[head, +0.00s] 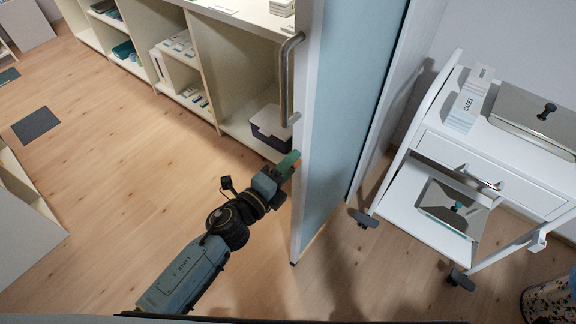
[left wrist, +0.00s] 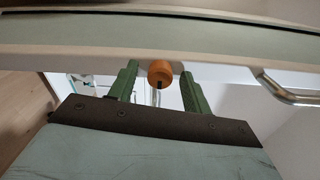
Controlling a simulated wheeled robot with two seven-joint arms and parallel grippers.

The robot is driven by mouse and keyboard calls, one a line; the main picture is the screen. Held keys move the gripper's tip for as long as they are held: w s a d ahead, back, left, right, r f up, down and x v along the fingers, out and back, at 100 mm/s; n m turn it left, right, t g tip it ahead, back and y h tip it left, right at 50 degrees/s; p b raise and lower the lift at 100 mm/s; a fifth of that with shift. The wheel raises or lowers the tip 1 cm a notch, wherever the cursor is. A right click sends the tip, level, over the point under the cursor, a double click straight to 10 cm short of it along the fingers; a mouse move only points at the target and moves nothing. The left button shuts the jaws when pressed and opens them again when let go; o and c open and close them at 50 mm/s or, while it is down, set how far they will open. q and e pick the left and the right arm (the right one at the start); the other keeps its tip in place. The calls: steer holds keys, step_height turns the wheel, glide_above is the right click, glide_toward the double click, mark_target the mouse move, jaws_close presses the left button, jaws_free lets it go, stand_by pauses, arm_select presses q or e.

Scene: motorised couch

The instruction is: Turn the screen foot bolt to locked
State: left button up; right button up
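The screen (head: 340,110) is a tall pale-blue panel in a white frame, standing upright right of centre in the head view. A round orange knob, apparently the bolt, (left wrist: 160,72) shows against the screen's pale edge in the left wrist view, with a dark mark on its lower side. My left gripper (head: 290,163) is at the screen's left edge, below the handle. In the left wrist view its two green fingers (left wrist: 160,86) are apart, one on each side of the knob with visible gaps. My right gripper is not in view.
A metal bar handle (head: 287,80) is on the screen above my left gripper. A white trolley (head: 400,195) with metal boxes stands right of the screen. White shelving (head: 205,75) stands behind at the left. Wooden floor is open at the left.

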arm_select(q)
steer(key=shift+s, duration=0.1)
steer(key=v, duration=1.3)
steer(key=s+a+f+n+g+y, duration=0.25)
steer(key=a+f+n, duration=0.2)
steer(key=f, duration=0.55)
steer(key=s+a+f+n+g+y, duration=0.1)
steer(key=s+a+f+n+y, duration=0.3)
steer(key=f, duration=0.5)
steer(key=s+a+f+n+g+y, duration=0.15)
steer(key=a+f+n, duration=0.35)
steer(key=f, duration=0.5)
steer(key=s+a+f+n+g+y, duration=0.1)
steer(key=s+f+n+g, duration=0.3)
steer(key=s, duration=0.8)
steer(key=s+a+f+n+g+y, duration=0.1)
steer(key=s+a+f+n+g, duration=0.3)
steer(key=s+f+n, duration=0.3)
steer(key=s+f, duration=0.2)
steer(key=s, duration=0.3)
steer(key=shift+a+f+y, duration=0.2)
steer(key=shift+f+y, duration=0.05)
steer(key=shift+y, duration=0.15)
steer(key=shift+s, duration=0.1)
